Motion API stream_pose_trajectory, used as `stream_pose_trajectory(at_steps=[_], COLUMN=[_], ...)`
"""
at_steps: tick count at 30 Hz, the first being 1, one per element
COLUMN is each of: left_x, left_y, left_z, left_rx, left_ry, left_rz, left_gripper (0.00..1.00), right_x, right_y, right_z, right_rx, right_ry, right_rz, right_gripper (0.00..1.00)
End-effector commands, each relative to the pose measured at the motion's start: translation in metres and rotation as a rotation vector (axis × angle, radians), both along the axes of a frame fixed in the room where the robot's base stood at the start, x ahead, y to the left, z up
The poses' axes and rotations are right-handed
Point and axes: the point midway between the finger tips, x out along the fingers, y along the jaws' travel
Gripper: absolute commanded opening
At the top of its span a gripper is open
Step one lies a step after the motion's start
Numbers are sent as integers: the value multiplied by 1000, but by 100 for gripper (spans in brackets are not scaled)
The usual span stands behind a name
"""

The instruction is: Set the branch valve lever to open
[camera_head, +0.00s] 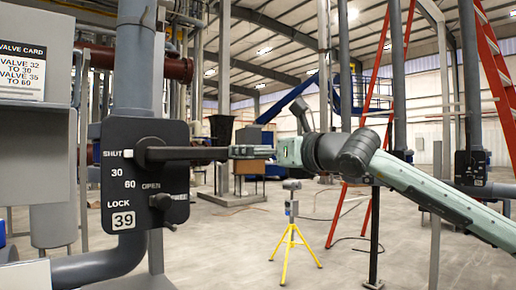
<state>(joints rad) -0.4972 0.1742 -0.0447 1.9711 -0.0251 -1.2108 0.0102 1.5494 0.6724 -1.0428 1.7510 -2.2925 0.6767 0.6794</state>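A black valve plate (116,184) numbered 39 stands at the left, marked SHUT, 30, 60, OPEN and LOCK. Its dark lever (190,154) extends level to the right from the hub, and a white pointer mark (128,153) sits beside SHUT. A small black knob (162,202) is near the LOCK marking, below OPEN. My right gripper (234,152) comes in from the right, with its fingertips at the lever's free end. The fingers line up with the lever, and I cannot tell whether they grip it or only meet it. My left gripper is not in view.
A valve card (22,72) at upper left reads valve 32 to 30, valve 35 to 60. A second valve plate (471,167) stands at far right. A yellow tripod (291,250) and red ladder (366,110) stand behind my arm. Grey pipe (105,262) bends below the plate.

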Motion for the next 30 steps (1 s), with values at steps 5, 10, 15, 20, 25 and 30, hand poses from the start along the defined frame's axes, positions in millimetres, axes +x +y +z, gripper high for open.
stream_pose_trajectory(at_steps=[5, 10, 15, 20, 25, 30], left_x=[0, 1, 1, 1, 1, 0], left_y=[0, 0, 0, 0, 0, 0], left_z=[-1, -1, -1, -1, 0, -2], left_rx=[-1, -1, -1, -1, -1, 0], left_ry=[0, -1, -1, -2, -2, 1], left_rz=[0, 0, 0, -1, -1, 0], left_gripper=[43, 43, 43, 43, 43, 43], right_x=[2, 1, 2, 2, 3, 1], right_y=[1, 1, 0, 0, -1, -1], right_z=[-1, 0, 0, 0, 0, 3], right_rx=[0, 1, 1, 1, 1, -5], right_ry=[0, 1, 1, 0, 0, -7], right_rz=[0, 0, -1, -3, -4, -4], right_gripper=[100, 90, 69, 49, 36, 36])
